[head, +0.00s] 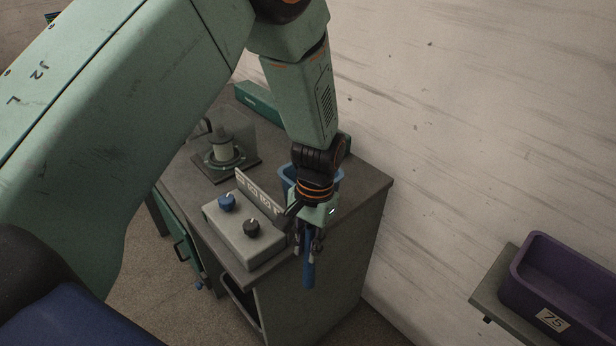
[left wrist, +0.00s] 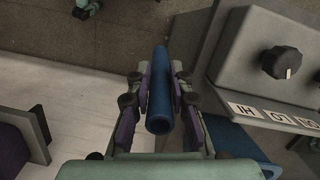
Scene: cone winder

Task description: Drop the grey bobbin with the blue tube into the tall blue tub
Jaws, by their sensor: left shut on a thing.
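My left gripper (head: 308,245) is shut on a blue tube (head: 308,268), which hangs below the fingers past the front right of the grey cabinet top. In the left wrist view the tube (left wrist: 160,95) lies between the two fingers (left wrist: 160,80). I cannot make out any grey winding on it. A blue tub (head: 288,178) stands on the cabinet top behind the gripper, partly hidden by my wrist. A blue surface, likely this tub (left wrist: 240,142), shows at lower right in the left wrist view. My right gripper is not in view.
A grey control box (head: 240,238) with a blue knob, a black knob and an upright label plate stands left of the gripper. A winder (head: 222,158) with a clear guard is farther back. A purple bin (head: 566,290) marked 75 sits at right; pale wall lies behind.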

